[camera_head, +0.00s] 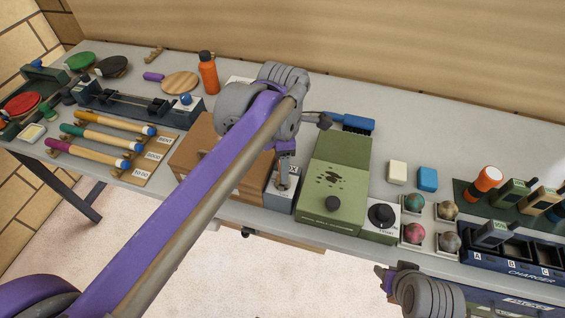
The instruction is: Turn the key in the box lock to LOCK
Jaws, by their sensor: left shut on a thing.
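The box lock (281,200) is a small grey block with a pale top plate, standing at the table's front between a brown box (196,152) and a green box. Its label is mostly covered; only the end of a word shows. My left arm reaches across the view from the lower left. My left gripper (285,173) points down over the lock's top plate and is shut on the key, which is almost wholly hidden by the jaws. The key's angle and the LOCK mark cannot be read. My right gripper (384,276) is below the table's front edge, away from the lock; its jaws are unclear.
The green box (333,182) stands close on the lock's right, then a dial block (381,219) and several balls in a tray. A blue brush (352,123) lies behind. Mallets (100,144) lie at left, an orange bottle (208,72) at the back.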

